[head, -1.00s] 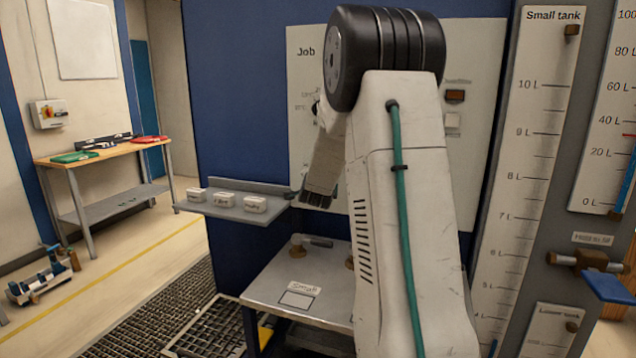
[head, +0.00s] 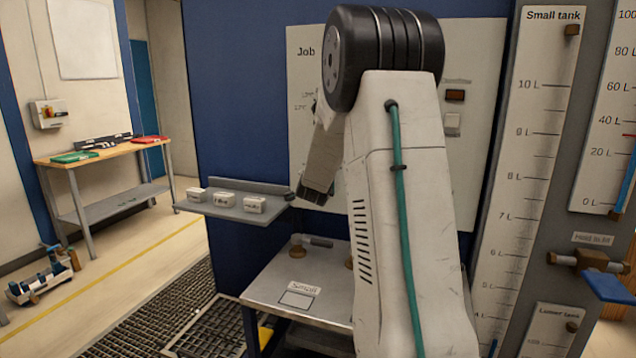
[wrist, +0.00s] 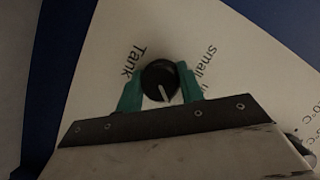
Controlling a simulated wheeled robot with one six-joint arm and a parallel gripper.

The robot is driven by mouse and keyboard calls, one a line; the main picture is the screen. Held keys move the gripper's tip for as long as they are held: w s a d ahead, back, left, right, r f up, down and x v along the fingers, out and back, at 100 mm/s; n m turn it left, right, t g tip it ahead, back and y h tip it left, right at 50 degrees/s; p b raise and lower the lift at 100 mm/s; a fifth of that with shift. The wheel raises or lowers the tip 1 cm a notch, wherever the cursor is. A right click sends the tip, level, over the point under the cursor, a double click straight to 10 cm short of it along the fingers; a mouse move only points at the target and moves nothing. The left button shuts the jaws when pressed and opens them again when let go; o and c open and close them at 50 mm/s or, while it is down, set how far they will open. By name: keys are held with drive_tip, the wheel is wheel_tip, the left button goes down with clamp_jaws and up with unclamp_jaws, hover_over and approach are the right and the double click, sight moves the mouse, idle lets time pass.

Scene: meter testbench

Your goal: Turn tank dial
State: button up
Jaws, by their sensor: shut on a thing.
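The tank dial (wrist: 160,82) is a round black knob with a white pointer line, on the white job panel (wrist: 100,60). It shows in the wrist view between the words "Tank" and "small". The pointer line points down and slightly right in that view. My gripper (wrist: 159,88) has a green finger on each side of the dial and is shut on it. In the head view my arm hides the dial and most of the panel (head: 302,75), and the fingertips are not clearly visible.
A grey shelf (head: 235,212) with several small white labelled blocks juts out left of my arm. Below is a metal table (head: 270,292) with a "Small" label. At right stand the small tank gauge (head: 530,150) and a valve with a blue lever (head: 607,287).

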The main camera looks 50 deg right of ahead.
drive_tip(key=n+g, duration=0.1)
drive_tip(key=n, duration=0.1)
drive_tip(key=shift+n+g, duration=0.4)
drive_tip(key=shift+n+g+h, duration=0.3)
drive_tip(key=shift+n+g, duration=0.4)
drive_tip(key=shift+n, duration=0.4)
drive_tip(key=o, duration=1)
drive_tip(key=v, duration=0.8)
drive_tip(key=shift+w, duration=0.1)
